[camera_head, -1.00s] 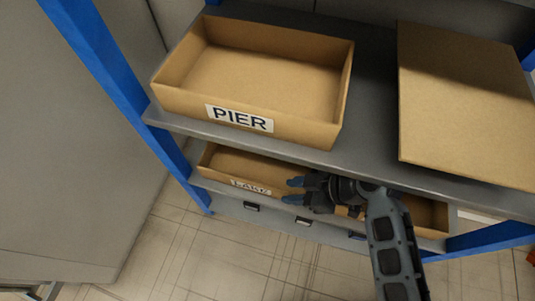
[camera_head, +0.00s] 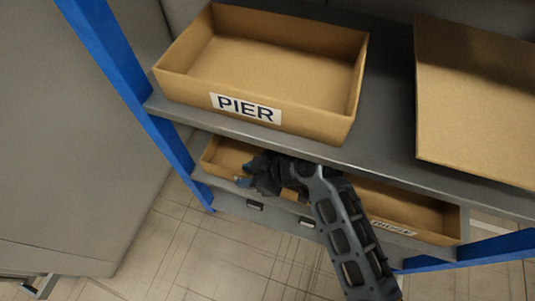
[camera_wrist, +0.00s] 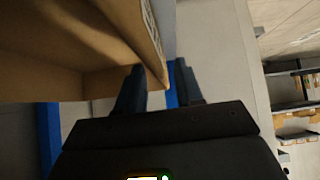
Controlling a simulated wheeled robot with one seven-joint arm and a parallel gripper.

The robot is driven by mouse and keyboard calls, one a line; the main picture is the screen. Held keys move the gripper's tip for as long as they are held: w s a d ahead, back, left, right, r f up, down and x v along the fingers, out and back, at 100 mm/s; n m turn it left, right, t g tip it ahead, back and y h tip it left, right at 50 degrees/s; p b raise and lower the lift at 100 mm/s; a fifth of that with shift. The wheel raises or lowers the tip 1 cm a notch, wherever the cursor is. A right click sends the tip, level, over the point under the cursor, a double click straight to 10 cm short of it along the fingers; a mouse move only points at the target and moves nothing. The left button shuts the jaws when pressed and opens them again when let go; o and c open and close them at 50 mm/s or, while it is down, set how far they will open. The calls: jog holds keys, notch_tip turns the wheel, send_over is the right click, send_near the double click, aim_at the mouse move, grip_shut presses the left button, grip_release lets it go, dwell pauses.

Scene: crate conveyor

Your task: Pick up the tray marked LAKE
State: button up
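The tray marked LAKE is the left cardboard tray (camera_head: 224,153) on the lower shelf. Its label was readable a moment ago, but my gripper (camera_head: 246,172) and arm now cover it and much of the tray in the head view. My gripper is open at the tray's front wall. In the wrist view, a tray wall (camera_wrist: 148,47) with part of a label lies close ahead of my gripper (camera_wrist: 158,85). The left finger appears on the tray's inner side and the right finger on its outer side. I cannot tell whether either touches it.
A tray marked PIER (camera_head: 300,118) stands on the upper shelf (camera_head: 385,158), just above my gripper. A large cardboard box (camera_head: 475,105) is to its right. Another tray (camera_head: 440,215) with a hard-to-read label is at the lower right. A blue post (camera_head: 125,75) stands at left.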

jog(key=shift+x, duration=0.75)
grip_shut()
